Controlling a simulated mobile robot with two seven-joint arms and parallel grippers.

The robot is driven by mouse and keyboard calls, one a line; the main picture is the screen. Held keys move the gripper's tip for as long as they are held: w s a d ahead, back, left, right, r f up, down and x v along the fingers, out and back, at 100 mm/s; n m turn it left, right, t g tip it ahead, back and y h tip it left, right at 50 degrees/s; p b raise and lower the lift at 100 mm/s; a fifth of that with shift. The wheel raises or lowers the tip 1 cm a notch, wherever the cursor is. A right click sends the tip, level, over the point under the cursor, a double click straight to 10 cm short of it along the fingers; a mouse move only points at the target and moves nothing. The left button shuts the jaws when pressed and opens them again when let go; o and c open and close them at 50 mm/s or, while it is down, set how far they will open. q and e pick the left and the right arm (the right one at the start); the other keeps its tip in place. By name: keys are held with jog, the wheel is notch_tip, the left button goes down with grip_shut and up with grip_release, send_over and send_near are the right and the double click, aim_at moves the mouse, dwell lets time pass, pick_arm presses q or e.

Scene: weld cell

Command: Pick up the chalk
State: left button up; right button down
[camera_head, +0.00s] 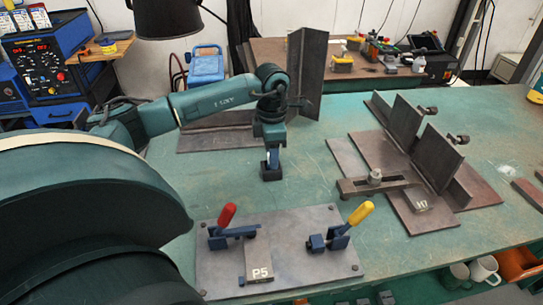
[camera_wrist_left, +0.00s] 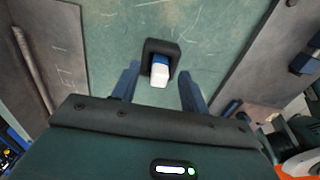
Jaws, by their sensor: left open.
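The chalk (camera_wrist_left: 159,75), a small white block with a blue part, stands in a dark holder (camera_wrist_left: 150,46) on the green table in the left wrist view. My left gripper (camera_wrist_left: 160,80) is open, with one blue finger on each side of the chalk in that view. The fingers appear apart from it. In the head view my left gripper (camera_head: 271,168) points straight down at the table, and it hides most of the chalk and holder there. My right gripper is not in view.
A plate marked P5 (camera_head: 320,270) with red-handled and yellow-handled clamps lies in front of the gripper. A fixture marked H7 (camera_head: 424,212) stands to the right. Tall metal angle plates (camera_head: 310,75) stand behind. Green table (camera_head: 325,120) is bare between them.

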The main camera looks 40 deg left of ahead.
pick_arm(q)
jog(key=shift+f, duration=0.8)
jog(key=shift+c, duration=0.5)
grip_shut()
